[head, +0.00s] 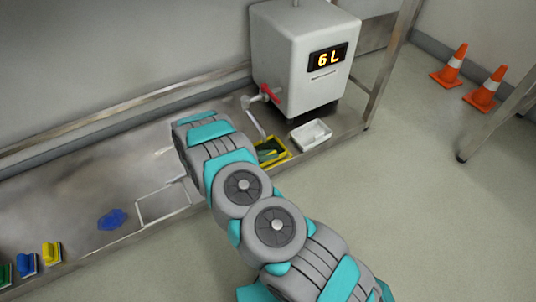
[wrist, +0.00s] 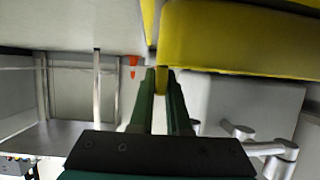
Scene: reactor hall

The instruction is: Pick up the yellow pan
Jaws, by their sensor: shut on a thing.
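The yellow pan (head: 286,157) is at the bench's right part in the head view, just in front of the grey dispenser, partly hidden by my arm. Something dark green shows over its inside; I cannot tell whether it is my fingers or its contents. In the wrist view the yellow pan (wrist: 235,40) fills the upper right, very close. My gripper (wrist: 161,74) has its green fingers shut on a thin part of the pan's edge, which shows between the fingertips. I cannot tell whether the pan still touches the bench.
A white tray (head: 311,134) stands close to the pan's right. A blue puddle-like patch (head: 112,219) and coloured brushes (head: 27,264) lie at left. Orange cones (head: 451,64) stand on the floor.

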